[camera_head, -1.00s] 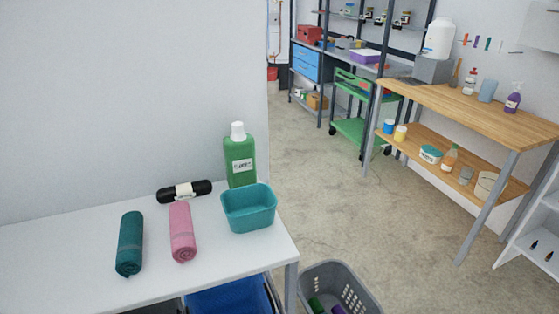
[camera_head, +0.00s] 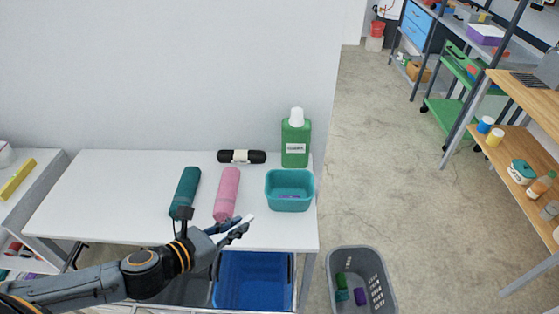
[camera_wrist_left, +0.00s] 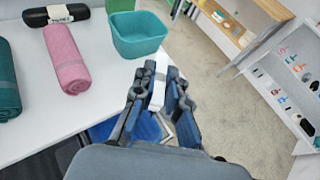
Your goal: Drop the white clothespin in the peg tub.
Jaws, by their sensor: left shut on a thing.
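The white clothespin (camera_head: 244,220) is held between the fingers of my left gripper (camera_head: 236,228), near the front edge of the white table. In the left wrist view the clothespin (camera_wrist_left: 158,88) sits between the two fingers of my left gripper (camera_wrist_left: 158,90) and points away from the palm. The teal tub (camera_head: 290,203) stands on the table's right end, beyond and to the right of the gripper. Something purple lies inside it. The tub also shows in the left wrist view (camera_wrist_left: 138,42), ahead of the fingertips. My right gripper is out of view.
Pink (camera_head: 227,190) and teal (camera_head: 185,190) rolled towels lie left of the tub on the white table (camera_head: 110,190). A blue bin (camera_head: 252,280) is below; a grey basket (camera_head: 362,262) stands on the floor.

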